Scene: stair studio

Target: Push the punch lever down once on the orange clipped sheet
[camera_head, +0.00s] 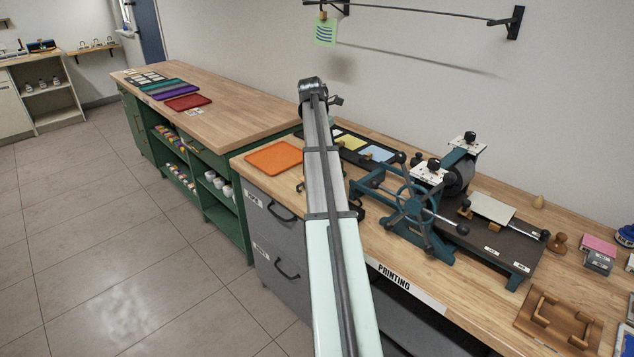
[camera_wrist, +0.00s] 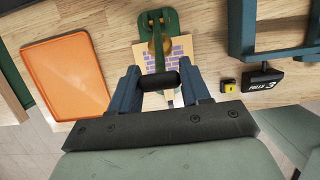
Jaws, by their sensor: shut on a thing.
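In the wrist view, my gripper (camera_wrist: 158,80) has its two blue fingers on either side of a black cylindrical grip, and it is shut on it. The grip is at the near end of the green punch lever (camera_wrist: 160,62), which runs back to a green mount. A brass-coloured part (camera_wrist: 154,47) shows beside the lever. Under the lever lies a pale orange sheet (camera_wrist: 178,63) with a purple brick pattern. My fingers and the lever hide part of the sheet, and I cannot see its clip. In the head view, my arm hides the punch and the gripper.
An orange tray (camera_wrist: 62,78) lies left of the punch. A yellow block (camera_wrist: 229,85) and a black "PULLS 3" counter (camera_wrist: 263,80) stand to the right. A blue press frame (camera_head: 412,205) stands right of my arm. The bench edge is close in front.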

